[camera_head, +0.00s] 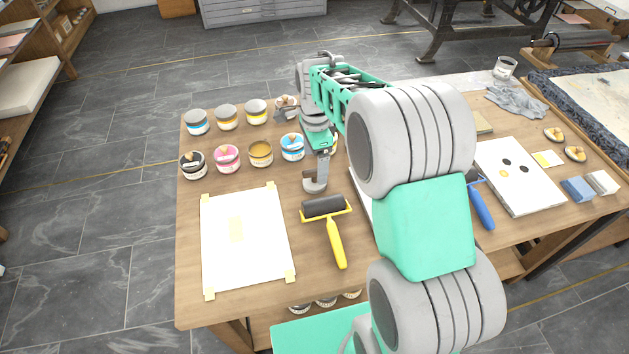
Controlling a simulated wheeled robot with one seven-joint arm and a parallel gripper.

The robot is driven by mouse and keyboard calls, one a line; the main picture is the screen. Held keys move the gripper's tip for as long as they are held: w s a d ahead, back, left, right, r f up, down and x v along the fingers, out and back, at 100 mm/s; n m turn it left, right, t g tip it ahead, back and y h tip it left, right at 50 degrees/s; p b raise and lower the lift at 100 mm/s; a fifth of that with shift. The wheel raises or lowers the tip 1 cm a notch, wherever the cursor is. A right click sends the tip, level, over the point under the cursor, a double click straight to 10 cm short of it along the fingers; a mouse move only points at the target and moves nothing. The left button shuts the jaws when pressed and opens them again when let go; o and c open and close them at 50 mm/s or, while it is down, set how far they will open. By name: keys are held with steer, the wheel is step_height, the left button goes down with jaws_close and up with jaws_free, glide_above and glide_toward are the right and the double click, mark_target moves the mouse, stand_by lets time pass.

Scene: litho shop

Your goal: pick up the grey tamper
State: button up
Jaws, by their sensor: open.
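I cannot pick out the grey tamper with certainty; my arm covers part of the table. My gripper (315,183) hangs low over the wooden table (272,178), right of the pots and just above the black roller in the picture. Its jaws are open, and I see nothing held between them. Whether its tips touch the table is hard to tell.
Several ink pots, such as a pink one (227,158) and an ochre one (260,154), stand left of my gripper. A yellow-handled roller (336,242) and a taped white sheet (262,258) lie in front. A blue handle (481,207) lies right of my arm.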

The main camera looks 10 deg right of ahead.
mark_target(315, 170)
steer(key=shift+m, duration=0.5)
steer(key=f, duration=0.3)
steer(key=w+f, duration=0.1)
steer(key=f, duration=0.1)
steer(key=f+p, duration=0.1)
steer(key=f, duration=0.2)
steer(key=shift+w+d+f, duration=0.1)
steer(key=shift+w+f, duration=0.1)
steer(key=shift+f, duration=0.15)
steer(key=shift+c, duration=0.2)
steer(key=shift+r, duration=0.1)
steer(key=c, duration=1.7)
steer(key=shift+r, duration=0.1)
